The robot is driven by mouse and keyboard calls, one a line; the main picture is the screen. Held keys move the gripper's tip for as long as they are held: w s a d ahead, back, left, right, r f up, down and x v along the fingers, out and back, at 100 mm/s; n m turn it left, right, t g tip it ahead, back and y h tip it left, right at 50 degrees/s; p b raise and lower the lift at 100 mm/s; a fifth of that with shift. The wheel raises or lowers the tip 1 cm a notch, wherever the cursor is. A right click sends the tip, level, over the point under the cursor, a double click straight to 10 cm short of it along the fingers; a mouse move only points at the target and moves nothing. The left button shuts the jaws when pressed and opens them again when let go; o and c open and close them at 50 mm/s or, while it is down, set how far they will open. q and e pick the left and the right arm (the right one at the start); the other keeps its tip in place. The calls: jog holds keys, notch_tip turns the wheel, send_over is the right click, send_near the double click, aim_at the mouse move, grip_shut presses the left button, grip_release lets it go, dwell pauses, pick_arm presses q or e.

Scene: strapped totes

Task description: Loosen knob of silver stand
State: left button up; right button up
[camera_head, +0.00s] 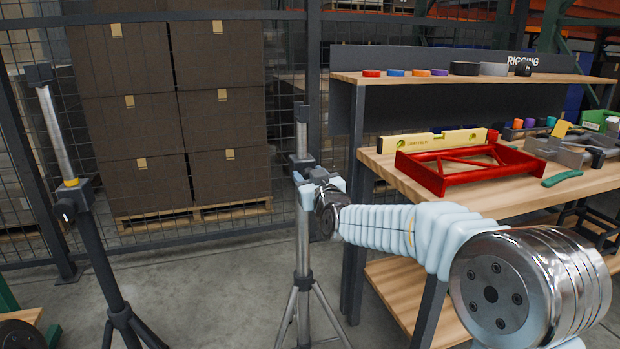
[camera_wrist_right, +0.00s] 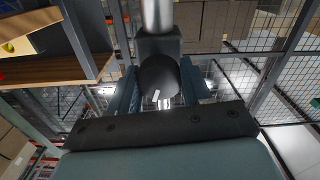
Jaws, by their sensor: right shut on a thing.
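The silver stand (camera_head: 303,245) stands upright in the middle of the head view, with a silver pole, spread legs and a dark collar. My right arm reaches to it from the right. My right gripper (camera_head: 306,186) is at the collar, shut on the black knob. In the right wrist view the round black knob (camera_wrist_right: 158,75) sits between the two fingers of the right gripper (camera_wrist_right: 160,92), under the collar and pole. In the head view the gripper mostly hides the knob. My left gripper is not in view.
A black stand (camera_head: 95,245) with a silver upper pole stands at the left. A wooden workbench (camera_head: 400,174) at the right carries a red frame (camera_head: 436,180), a yellow level and tools. A mesh fence (camera_head: 232,232) and stacked brown boxes (camera_head: 135,125) are behind. Floor between the stands is clear.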

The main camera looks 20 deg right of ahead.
jog(key=o, duration=1)
jog(key=shift+s, duration=0.1)
jog(key=s+p, duration=0.1)
jog(key=s, duration=1.2)
jog(key=shift+s+d, duration=0.25)
jog(key=shift+s, duration=0.05)
